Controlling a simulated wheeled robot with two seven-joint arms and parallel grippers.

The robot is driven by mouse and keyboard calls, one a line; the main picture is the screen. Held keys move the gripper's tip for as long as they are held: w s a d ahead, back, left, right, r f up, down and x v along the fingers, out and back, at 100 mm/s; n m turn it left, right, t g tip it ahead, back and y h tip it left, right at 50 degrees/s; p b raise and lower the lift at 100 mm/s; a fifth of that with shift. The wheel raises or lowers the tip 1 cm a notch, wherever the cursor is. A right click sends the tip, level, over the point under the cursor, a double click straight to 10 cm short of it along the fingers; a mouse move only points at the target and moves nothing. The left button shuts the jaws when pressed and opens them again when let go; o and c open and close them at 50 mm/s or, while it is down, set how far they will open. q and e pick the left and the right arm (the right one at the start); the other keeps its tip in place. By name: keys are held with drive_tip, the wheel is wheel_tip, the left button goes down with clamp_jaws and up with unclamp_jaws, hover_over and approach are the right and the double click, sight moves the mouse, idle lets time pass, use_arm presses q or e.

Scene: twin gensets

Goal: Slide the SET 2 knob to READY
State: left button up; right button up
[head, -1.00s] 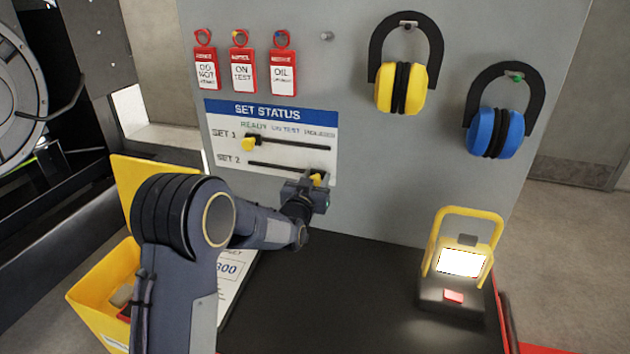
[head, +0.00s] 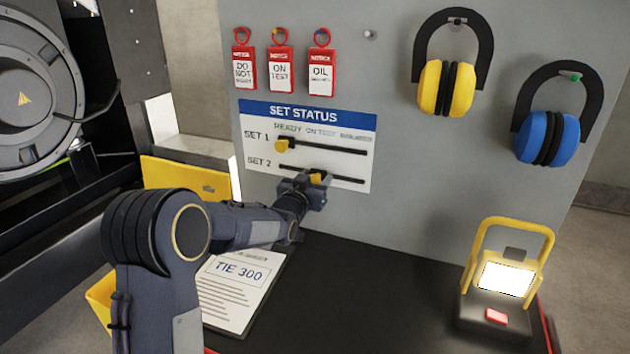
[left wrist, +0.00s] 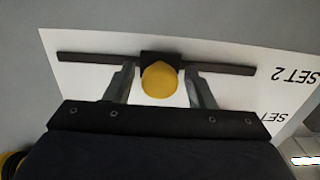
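The white SET STATUS panel (head: 255,178) is on the grey upright board. The SET 2 knob (head: 316,178) is yellow, on the lower dark slot, near the slot's middle and roughly under ON TEST. READY is at the slot's left end. My left gripper (head: 304,190) is at this knob. In the left wrist view, which sees the panel upside down, the yellow knob (left wrist: 160,79) sits between the two spread fingers (left wrist: 160,88), with narrow gaps beside its cap. The SET 1 knob (head: 282,146) is at the left, READY end of its slot. My right gripper is out of view.
Red notice tags (head: 281,70) hang above the panel. Yellow earmuffs (head: 446,88) and blue earmuffs (head: 547,138) hang at right. A lit work lamp (head: 503,280) stands on the dark bench top (head: 370,295). A TIE 300 sheet (head: 235,290) lies below my left forearm.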

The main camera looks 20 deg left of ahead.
sight(313, 181)
use_arm(q)
drive_tip(key=s+b, duration=0.1)
drive_tip(key=s, duration=0.5)
drive_tip(key=shift+s+a+b, duration=0.1)
drive_tip(key=shift+s+b, duration=0.25)
drive_tip(key=shift+b, duration=0.05)
drive_tip(key=shift+s, duration=0.55)
